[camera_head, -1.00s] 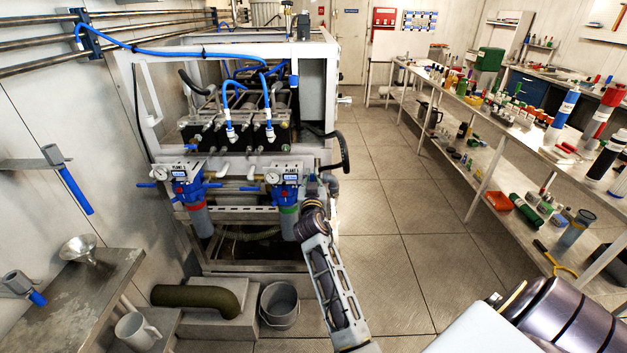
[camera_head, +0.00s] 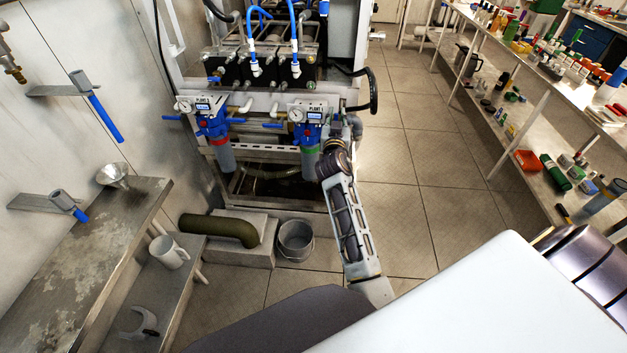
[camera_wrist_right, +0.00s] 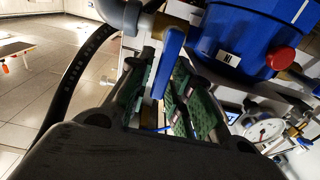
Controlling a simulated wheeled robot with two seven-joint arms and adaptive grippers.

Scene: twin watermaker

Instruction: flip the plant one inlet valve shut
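The right plant unit (camera_head: 308,113), whose label seems to read plant 1, has a blue head, a small gauge and a green band. My right gripper (camera_head: 338,150) is at its right side, its fingers mostly hidden behind my wrist in the head view. In the right wrist view a blue lever handle (camera_wrist_right: 170,58), which I take for the inlet valve, stands between the two green-padded fingers of my right gripper (camera_wrist_right: 162,80). The fingers are apart, one each side of the lever. The blue housing (camera_wrist_right: 245,35) beside it carries an "IN" tag. My left gripper is not in view.
Plant two (camera_head: 212,122) with a red band stands to the left. A black hose (camera_head: 372,92) curves by the right plant; it also passes close to the gripper in the wrist view. A grey bucket (camera_head: 296,240) and green pipe (camera_head: 218,228) sit below. The floor aisle is clear.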

